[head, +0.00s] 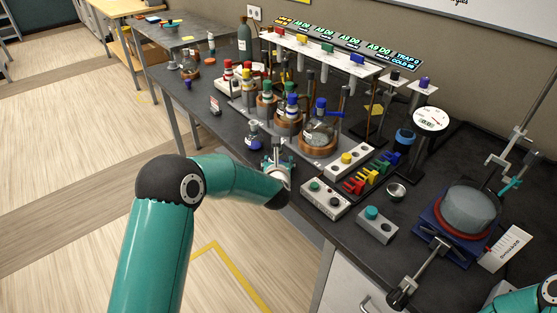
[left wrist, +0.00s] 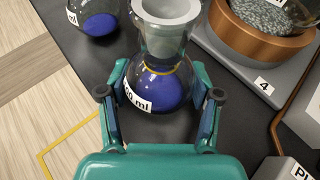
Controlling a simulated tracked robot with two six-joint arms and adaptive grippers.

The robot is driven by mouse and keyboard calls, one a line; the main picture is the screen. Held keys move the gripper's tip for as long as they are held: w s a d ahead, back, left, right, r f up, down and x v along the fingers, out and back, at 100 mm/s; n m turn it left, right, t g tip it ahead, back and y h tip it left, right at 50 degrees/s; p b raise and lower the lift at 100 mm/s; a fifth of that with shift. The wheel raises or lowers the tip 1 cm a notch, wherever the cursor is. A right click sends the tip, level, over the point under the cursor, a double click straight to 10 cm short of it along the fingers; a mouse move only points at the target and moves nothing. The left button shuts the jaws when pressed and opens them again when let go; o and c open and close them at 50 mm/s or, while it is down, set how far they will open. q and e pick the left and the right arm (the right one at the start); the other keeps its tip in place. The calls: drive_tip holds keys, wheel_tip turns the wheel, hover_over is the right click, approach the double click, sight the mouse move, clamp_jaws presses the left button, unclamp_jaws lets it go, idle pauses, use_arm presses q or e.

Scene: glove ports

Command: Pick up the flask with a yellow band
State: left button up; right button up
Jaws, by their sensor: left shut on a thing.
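The flask with a yellow band (left wrist: 165,85) is round, of clear glass, with blue contents, a white "ml" label and a wide pale neck. In the left wrist view it stands upright between the fingers of my left gripper (left wrist: 160,92), which is shut on its round body. In the head view my left gripper (head: 277,166) is at the bench's front edge and hides most of this flask. A second round flask with blue contents (head: 254,142) stands just behind; it also shows in the left wrist view (left wrist: 98,20). My right gripper is out of view.
Copper-coloured heating baths with glassware stand behind on the bench, one close to the flask (left wrist: 240,35). Control boxes (head: 325,198), coloured blocks (head: 366,177) and a hotplate with a grey pot (head: 470,208) are to the right.

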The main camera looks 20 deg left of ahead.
use_arm(q)
drive_tip(key=shift+r, duration=0.15)
drive_tip(key=shift+r, duration=0.45)
wheel_tip(320, 180, up, 22)
drive_tip(key=p, duration=0.4)
idle(0.4)
